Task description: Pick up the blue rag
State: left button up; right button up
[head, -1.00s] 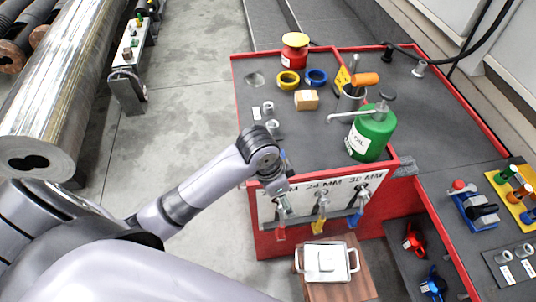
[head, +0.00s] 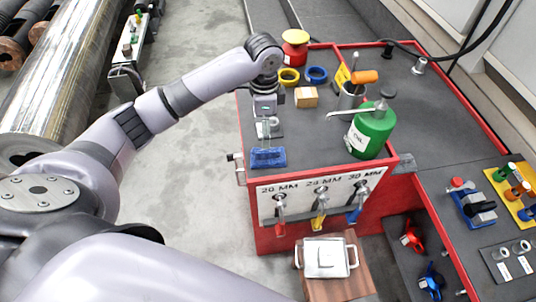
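The blue rag (head: 268,159) lies folded near the front left corner of the dark worktop (head: 310,127), just behind the front panel with the size labels. My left gripper (head: 266,139) points down over the rag from its far side, with its fingers close to the rag's back edge. I cannot tell whether the fingers touch the rag, or whether they are open or shut. My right gripper is not in view.
A green oil can (head: 371,133), a small cardboard box (head: 306,97), yellow (head: 288,79) and blue (head: 316,75) rings and a red can (head: 294,50) stand on the worktop. Labelled tools hang on the front panel.

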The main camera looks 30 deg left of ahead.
aim_at(268, 150)
pick_arm(q)
notch_tip(268, 150, down, 7)
jog(key=shift+p, duration=0.45)
jog(key=f, duration=0.1)
jog(key=f+p, duration=0.1)
jog(key=f, duration=0.2)
jog(key=shift+w+d+f, duration=0.3)
jog(key=shift+w, duration=0.05)
jog(key=shift+f, duration=0.45)
jog(key=shift+c, duration=0.7)
jog(key=c, duration=1.2)
jog(key=shift+r, duration=0.45)
notch_tip(268, 150, up, 19)
jog(key=b, duration=0.2)
